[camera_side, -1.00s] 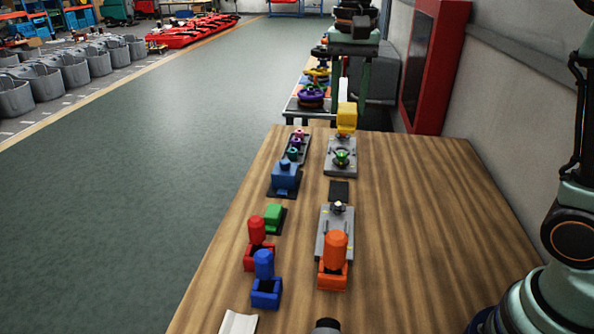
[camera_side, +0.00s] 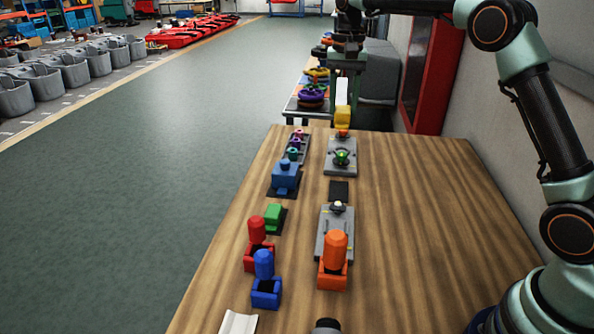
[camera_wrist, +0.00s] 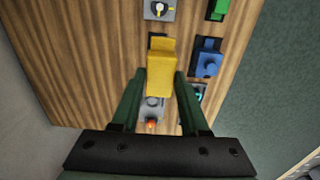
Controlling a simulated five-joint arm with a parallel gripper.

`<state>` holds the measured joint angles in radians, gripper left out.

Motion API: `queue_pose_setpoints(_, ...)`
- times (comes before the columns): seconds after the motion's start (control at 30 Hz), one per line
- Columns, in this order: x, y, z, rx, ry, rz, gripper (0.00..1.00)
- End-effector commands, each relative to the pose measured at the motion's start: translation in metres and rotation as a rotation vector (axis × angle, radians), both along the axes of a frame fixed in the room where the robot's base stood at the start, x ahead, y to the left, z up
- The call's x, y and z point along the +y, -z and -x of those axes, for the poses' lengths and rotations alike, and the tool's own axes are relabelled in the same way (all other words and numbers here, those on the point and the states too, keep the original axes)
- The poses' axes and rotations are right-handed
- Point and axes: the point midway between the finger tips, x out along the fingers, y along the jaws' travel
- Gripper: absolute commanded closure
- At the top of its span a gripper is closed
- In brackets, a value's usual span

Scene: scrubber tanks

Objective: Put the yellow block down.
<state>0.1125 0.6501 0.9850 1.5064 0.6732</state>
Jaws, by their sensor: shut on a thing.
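The yellow block (camera_side: 343,116) is held between the fingers of my gripper (camera_side: 343,100), above the far end of the wooden table. In the wrist view the yellow block (camera_wrist: 162,72) sits between the two dark green fingers of my gripper (camera_wrist: 160,82), which are shut on it. A grey plate (camera_side: 334,170) with a green ring part lies below the block in the side view, with a small orange-red piece behind. The block hides part of a black pad (camera_wrist: 157,38) in the wrist view. I cannot tell the exact height of the block above the table.
A black pad (camera_side: 339,189) and an orange block with its holder (camera_side: 334,262) stand nearer the camera. A blue block (camera_side: 285,176), green block (camera_side: 273,217), red piece (camera_side: 257,231) and blue piece (camera_side: 264,265) form a left row. The table's right side (camera_side: 430,220) is clear.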

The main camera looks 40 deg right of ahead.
Motion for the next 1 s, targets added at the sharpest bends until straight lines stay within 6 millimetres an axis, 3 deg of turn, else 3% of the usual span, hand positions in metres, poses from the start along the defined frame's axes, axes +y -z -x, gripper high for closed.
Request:
queue_pose_setpoints(0.13,-0.021,0.016,-0.014,0.0,0.002,0.0,1.0)
queue_pose_setpoints(0.37,-0.031,0.036,-0.019,0.002,-0.001,-0.001,1.0)
queue_pose_setpoints(0.8,-0.03,0.141,-0.018,0.004,0.0,-0.001,1.0)
queue_pose_setpoints(1.0,-0.03,0.174,-0.018,0.001,0.0,0.0,1.0)
